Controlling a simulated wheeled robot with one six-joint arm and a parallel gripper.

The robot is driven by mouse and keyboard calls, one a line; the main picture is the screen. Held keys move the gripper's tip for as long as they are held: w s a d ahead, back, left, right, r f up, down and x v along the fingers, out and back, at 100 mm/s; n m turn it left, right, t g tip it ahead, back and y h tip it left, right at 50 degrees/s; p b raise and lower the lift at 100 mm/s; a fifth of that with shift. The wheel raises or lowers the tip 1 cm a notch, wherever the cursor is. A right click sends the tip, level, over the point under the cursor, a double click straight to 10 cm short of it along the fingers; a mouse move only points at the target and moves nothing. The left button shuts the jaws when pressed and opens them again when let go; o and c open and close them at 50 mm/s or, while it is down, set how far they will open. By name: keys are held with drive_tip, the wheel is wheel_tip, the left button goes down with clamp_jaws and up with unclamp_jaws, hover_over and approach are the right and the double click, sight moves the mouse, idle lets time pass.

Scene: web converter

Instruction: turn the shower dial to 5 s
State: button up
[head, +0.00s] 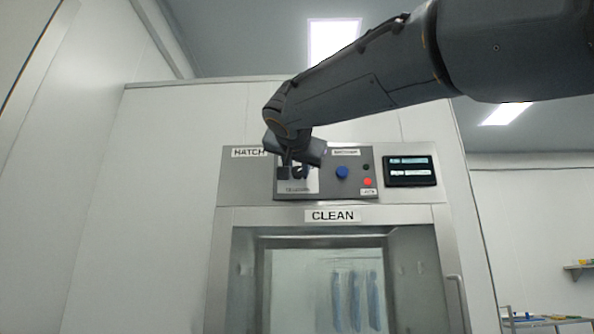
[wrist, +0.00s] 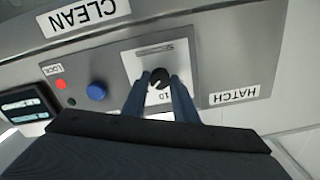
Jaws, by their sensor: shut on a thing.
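The shower dial (wrist: 159,79) is a small black knob with a white pointer mark on a pale plate (wrist: 133,66), seen upside down in the wrist view. A "10" shows on the plate near the knob; the other scale marks are hidden or too small to read. My gripper (wrist: 160,82) has its two fingers on either side of the dial, shut on it. In the head view my gripper (head: 292,172) is at the same plate (head: 311,183) on the hatch panel, and my wrist hides most of the dial.
A blue button (head: 342,172), a red light (head: 367,182) and a dark display (head: 410,171) sit right of the dial in the head view. The "CLEAN" label (head: 333,216) is below, above a glass hatch door (head: 330,290). The "HATCH" label (head: 249,152) is left of my gripper.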

drive_tip(key=n+b, duration=0.1)
drive_tip(key=n, duration=1)
drive_tip(key=n+p, duration=0.2)
drive_tip(key=n, duration=0.4)
drive_tip(key=n+p, duration=0.2)
drive_tip(key=n, duration=0.3)
drive_tip(key=shift+n+p, duration=0.4)
idle(0.3)
drive_tip(key=o, duration=1.1)
drive_tip(key=shift+c, duration=0.2)
